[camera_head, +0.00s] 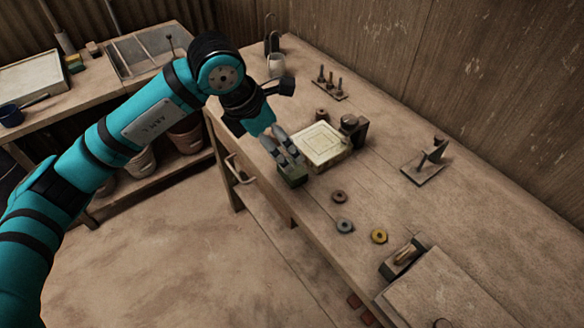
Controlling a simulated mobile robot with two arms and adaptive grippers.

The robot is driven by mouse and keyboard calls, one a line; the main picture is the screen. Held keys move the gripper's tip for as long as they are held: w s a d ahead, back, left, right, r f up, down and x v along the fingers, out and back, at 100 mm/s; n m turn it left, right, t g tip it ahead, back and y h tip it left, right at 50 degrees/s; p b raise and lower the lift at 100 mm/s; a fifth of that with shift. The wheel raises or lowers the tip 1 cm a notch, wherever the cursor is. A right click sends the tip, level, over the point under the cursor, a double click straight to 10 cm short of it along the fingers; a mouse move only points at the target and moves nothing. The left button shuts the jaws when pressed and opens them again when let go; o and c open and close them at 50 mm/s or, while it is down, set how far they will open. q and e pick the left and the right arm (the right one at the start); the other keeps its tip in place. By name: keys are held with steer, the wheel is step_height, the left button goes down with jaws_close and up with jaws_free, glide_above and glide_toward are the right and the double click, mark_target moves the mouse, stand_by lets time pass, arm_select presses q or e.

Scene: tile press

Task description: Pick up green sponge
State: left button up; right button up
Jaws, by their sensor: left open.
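A dark green block, which looks like the green sponge (292,177), lies at the near edge of the bench, beside the pale square tile. My left gripper (288,158) is open and points down at the block. Its fingertips are right above or around the block's top and hide part of it. I cannot tell whether they touch it. My right gripper is out of view.
The pale tile in its press (320,145) stands close to the right of my left gripper. A metal bracket (424,165) stands farther right.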

mark_target(292, 172)
arm_select(q)
steer(key=p+x, duration=0.1)
steer(key=x, duration=0.5)
steer(key=shift+d, duration=0.15)
steer(key=p+x, duration=0.1)
steer(key=x, duration=0.3)
steer(key=shift+f+p, duration=0.15)
steer(key=shift+p, duration=0.25)
steer(key=shift+w+f, duration=0.1)
steer(key=shift+f, duration=0.4)
steer(key=c, duration=1)
